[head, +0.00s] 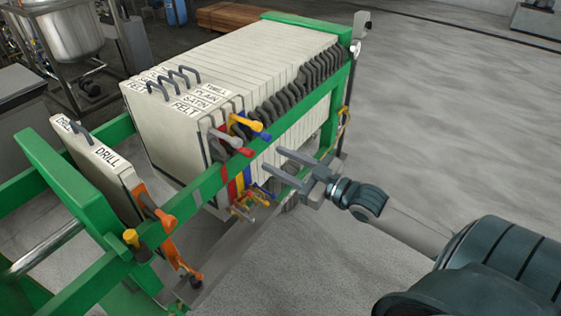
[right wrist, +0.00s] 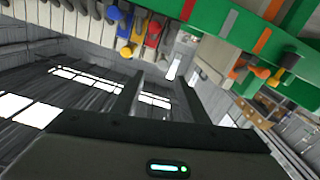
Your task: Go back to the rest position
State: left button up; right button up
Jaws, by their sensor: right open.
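My right gripper (head: 285,170) is in the head view, just right of the green-framed filter press. Its two fingers are apart and nothing is between them. The fingers point left toward the press's side rail and coloured handles. In the right wrist view the fingers (right wrist: 155,95) also stand apart and empty. My right arm reaches in from the lower right. My left gripper does not show in either view.
The press carries a stack of pale plates (head: 230,80) labelled FELT, SATIN, PLAIN and TWILL. A separate DRILL plate (head: 105,165) stands apart at the left. Coloured handles (head: 245,122) stick out near my fingers. A steel tank (head: 70,30) stands behind. Grey floor (head: 450,120) at the right is clear.

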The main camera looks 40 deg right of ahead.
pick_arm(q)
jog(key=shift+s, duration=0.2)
